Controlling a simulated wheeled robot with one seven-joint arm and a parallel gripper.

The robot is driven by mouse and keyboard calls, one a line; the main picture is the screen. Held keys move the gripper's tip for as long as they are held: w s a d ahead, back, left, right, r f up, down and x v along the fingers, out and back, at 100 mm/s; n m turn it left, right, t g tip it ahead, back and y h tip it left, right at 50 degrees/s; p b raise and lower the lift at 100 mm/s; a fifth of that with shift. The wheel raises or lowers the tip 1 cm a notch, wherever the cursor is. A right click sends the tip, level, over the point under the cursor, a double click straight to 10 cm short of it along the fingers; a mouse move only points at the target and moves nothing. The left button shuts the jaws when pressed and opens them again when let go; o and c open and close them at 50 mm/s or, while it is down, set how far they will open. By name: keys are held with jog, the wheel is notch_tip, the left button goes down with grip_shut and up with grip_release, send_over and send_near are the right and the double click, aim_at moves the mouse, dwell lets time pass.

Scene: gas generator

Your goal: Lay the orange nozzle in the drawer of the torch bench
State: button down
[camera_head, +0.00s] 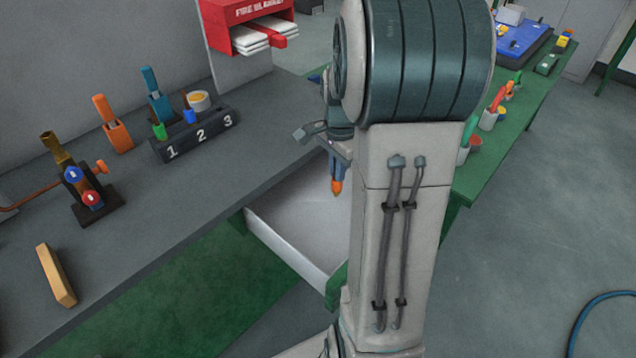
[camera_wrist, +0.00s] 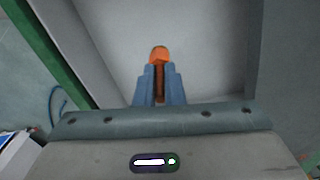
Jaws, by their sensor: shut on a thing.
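The orange nozzle (camera_wrist: 159,54) is between the two blue fingers of my gripper (camera_wrist: 159,80) in the wrist view. My gripper is shut on it. In the head view the orange nozzle (camera_head: 336,187) points down below my gripper (camera_head: 337,172), over the open drawer (camera_head: 286,240) of the torch bench (camera_head: 265,130). The drawer is pulled out and its visible floor is bare. My arm hides the drawer's right part. I cannot tell the exact height of the nozzle above the drawer floor.
On the bench stand a numbered black rack (camera_head: 195,134) with a green and a blue nozzle, a torch stand (camera_head: 85,190), an orange holder (camera_head: 113,125) and a wooden block (camera_head: 56,275). A red fire blanket box (camera_head: 245,25) is behind. A green table (camera_head: 510,130) stands at right.

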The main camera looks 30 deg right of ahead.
jog(key=shift+w+a+f, duration=0.25)
jog(key=shift+w+f, duration=0.7)
jog(key=shift+f, duration=0.3)
jog(key=shift+w+a+f, duration=0.2)
jog(key=shift+w+f, duration=0.75)
jog(key=shift+f, duration=0.3)
jog(key=shift+w+a+f, duration=0.25)
jog(key=shift+w+f, duration=0.7)
jog(key=shift+f, duration=0.3)
jog(key=shift+f, duration=0.15)
jog(key=c, duration=1.5)
grip_release()
